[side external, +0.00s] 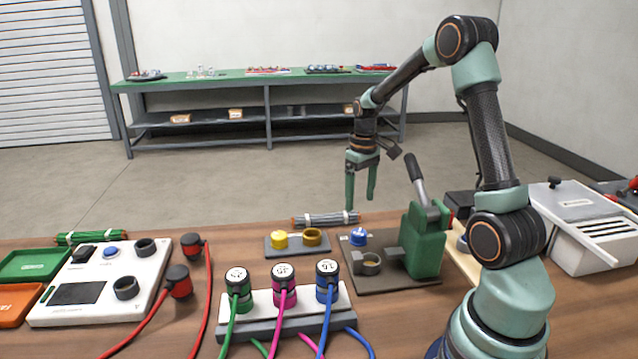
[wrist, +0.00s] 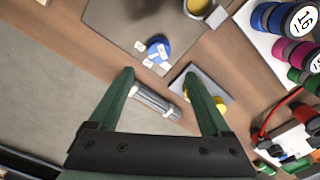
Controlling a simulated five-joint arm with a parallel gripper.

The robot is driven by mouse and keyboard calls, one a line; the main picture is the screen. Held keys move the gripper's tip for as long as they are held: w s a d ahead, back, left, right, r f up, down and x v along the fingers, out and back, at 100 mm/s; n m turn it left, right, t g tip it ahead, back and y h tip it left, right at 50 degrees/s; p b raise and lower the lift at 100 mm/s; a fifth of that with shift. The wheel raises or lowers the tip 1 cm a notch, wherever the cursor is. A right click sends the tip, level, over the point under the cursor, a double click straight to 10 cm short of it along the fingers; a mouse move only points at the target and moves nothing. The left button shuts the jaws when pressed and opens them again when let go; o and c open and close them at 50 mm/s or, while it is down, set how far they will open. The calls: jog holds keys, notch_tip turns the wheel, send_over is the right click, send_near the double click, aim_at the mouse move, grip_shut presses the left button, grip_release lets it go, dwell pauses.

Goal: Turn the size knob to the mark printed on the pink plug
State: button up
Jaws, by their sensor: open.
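The blue knob (side external: 358,237) sits on the dark plate of the green press; it also shows in the wrist view (wrist: 159,48) with several small white labels around it, too small to read. The pink plug (side external: 283,286) stands upright in the white rack between a green plug (side external: 239,287) and a blue plug (side external: 327,280). Its white cap bears a printed mark that I cannot read surely; in the wrist view the pink plug (wrist: 297,53) is partly cut off. My gripper (side external: 360,202) is open and empty, pointing down above and behind the blue knob, not touching it.
The green press (side external: 426,240) with its raised lever stands right of the knob. A grey bundle of rods (side external: 326,219) lies behind a small plate with a yellow knob (side external: 279,239). A white panel (side external: 60,312) and red cables are at left. Space above the knob is clear.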

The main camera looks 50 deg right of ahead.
aim_at(358, 232)
notch_tip(358, 232, down, 10)
jog(key=shift+d+f, duration=0.1)
dwell(0.4)
grip_shut()
jog(key=shift+m, duration=2.9)
grip_release()
